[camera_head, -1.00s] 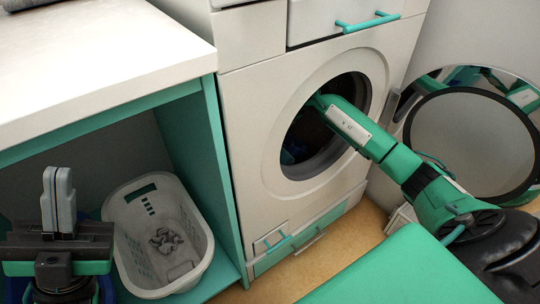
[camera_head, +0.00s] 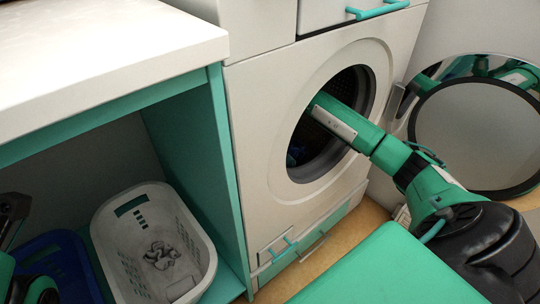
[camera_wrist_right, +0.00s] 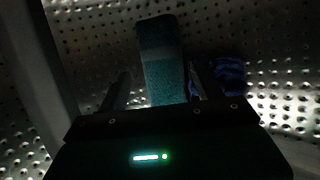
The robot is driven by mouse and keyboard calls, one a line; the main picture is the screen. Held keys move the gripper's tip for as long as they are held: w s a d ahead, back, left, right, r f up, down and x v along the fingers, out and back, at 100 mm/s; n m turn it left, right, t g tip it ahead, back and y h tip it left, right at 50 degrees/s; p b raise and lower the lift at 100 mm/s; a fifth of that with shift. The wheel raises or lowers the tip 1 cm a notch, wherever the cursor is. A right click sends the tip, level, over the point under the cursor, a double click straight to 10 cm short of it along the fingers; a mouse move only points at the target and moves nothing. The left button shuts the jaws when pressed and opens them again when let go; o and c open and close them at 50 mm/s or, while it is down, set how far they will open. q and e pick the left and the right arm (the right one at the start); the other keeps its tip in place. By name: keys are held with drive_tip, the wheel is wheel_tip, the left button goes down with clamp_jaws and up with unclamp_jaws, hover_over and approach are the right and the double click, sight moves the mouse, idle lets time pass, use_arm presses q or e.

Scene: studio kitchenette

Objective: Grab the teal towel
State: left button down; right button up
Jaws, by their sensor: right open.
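The teal towel (camera_wrist_right: 162,62) shows in the right wrist view as a folded strip on the perforated drum wall. My right gripper (camera_wrist_right: 158,76) is open, with the towel lying between and ahead of its two fingers. I cannot tell whether the fingers touch it. In the head view my right arm reaches through the washer's round door opening (camera_head: 300,165), so its gripper is hidden inside.
A blue patterned cloth (camera_wrist_right: 230,74) lies right of the towel in the drum. The washer door (camera_head: 474,140) stands open at the right. A white basket (camera_head: 117,245) holding a grey cloth (camera_head: 161,255) and a blue basket (camera_head: 52,262) sit under the counter (camera_head: 100,60).

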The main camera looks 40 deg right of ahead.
drive_tip(key=shift+b+x, duration=1.95)
drive_tip(key=shift+x, duration=1.2)
drive_tip(key=shift+w+d, duration=0.1)
drive_tip(key=shift+r, duration=0.1)
drive_tip(key=c, duration=0.7)
